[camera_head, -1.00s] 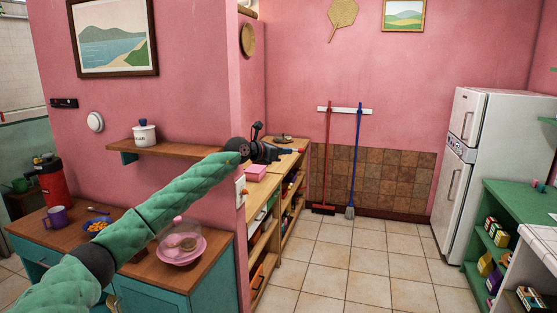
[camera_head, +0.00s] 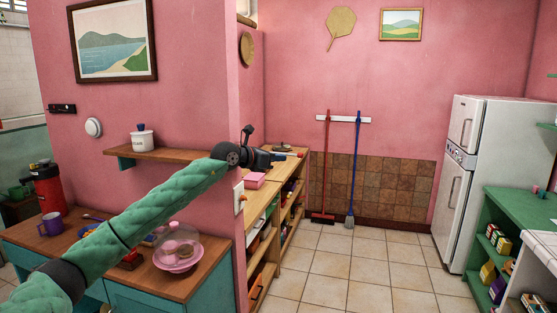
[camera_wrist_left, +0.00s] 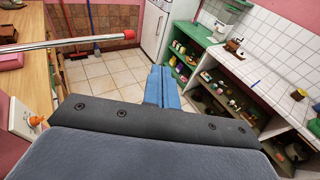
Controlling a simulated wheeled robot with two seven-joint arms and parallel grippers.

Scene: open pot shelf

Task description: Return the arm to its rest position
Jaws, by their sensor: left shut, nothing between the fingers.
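My left arm reaches from the lower left of the head view toward the middle, in front of the pink wall and the teal cabinet. Its left gripper (camera_head: 268,158) is near the wall's corner, in front of the wooden counter in the picture. In the left wrist view its two blue fingers (camera_wrist_left: 164,85) are together, with nothing between them. The fingertips hardly show in the head view. My right arm and gripper are not in view.
A wooden shelf unit (camera_head: 262,238) stands beside the wall corner. A teal cabinet (camera_head: 200,290) carries a pink covered dish (camera_head: 178,258). A wall shelf holds a white canister (camera_head: 142,142). A metal rod with a red tip (camera_wrist_left: 128,35) crosses the left wrist view. The tiled floor (camera_head: 350,265) is clear.

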